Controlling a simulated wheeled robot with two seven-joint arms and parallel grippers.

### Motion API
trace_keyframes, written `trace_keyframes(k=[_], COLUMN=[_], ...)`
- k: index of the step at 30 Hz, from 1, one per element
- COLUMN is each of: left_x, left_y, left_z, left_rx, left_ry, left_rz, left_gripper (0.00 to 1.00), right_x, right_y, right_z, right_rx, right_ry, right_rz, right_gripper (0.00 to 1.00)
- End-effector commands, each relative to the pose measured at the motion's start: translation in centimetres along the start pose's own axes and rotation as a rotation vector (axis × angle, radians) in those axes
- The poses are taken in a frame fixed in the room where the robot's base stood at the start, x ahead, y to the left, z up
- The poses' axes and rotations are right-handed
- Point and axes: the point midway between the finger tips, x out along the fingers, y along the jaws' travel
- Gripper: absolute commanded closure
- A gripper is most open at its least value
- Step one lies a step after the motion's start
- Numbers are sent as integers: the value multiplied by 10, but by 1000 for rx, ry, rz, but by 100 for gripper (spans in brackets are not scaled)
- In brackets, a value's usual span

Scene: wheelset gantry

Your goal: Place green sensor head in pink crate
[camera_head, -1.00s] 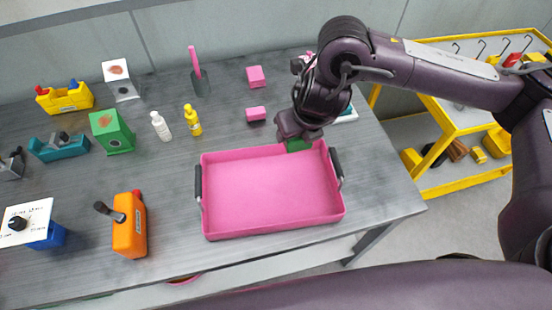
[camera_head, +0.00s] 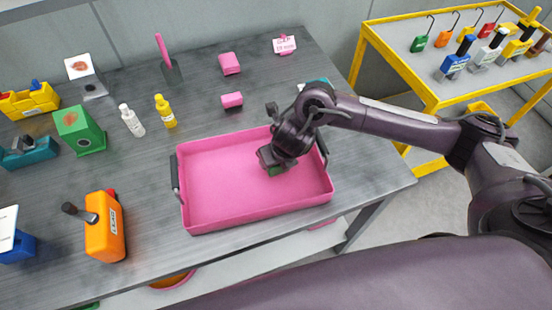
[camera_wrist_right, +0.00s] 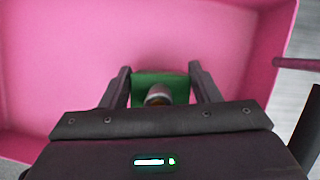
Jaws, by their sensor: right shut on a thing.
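The pink crate (camera_head: 215,190) is a shallow tray with dark side handles on the grey table. My right gripper (camera_head: 275,168) is over the right part of the crate, pointing down. It is shut on the green sensor head (camera_head: 277,171), mostly hidden by the gripper in the head view. In the right wrist view, the green sensor head (camera_wrist_right: 172,82) sits between the two fingers (camera_wrist_right: 160,90), with a round metallic part facing the camera and pink crate surface (camera_wrist_right: 70,60) around it. I cannot tell whether it touches the crate floor. My left gripper is not in view.
A green box (camera_head: 80,130), white bottle (camera_head: 132,121), yellow bottle (camera_head: 165,111) and orange device (camera_head: 104,227) stand left of the crate. A yellow-framed rack (camera_head: 430,95) with several hanging sensors stands at the right.

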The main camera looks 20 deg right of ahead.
Motion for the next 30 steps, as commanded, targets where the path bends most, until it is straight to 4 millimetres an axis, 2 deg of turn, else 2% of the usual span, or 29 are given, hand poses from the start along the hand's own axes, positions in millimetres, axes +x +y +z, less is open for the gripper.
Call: trace_keyframes(k=[3, 13, 14, 19, 30], left_x=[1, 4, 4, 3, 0], left_y=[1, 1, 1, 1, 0], left_z=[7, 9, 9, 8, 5], left_rx=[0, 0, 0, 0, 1], left_ry=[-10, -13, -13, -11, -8], left_rz=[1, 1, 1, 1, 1], left_gripper=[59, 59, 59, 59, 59], right_x=[9, 12, 12, 12, 5], right_y=[-1, 0, 0, 0, 0], right_z=[-3, -5, -5, -4, -3], right_rx=[1, 0, 0, 0, 0], right_ry=[-2, -2, -2, -1, -3], right_rz=[-2, -1, -1, -1, 1], right_gripper=[69, 69, 43, 21, 21])
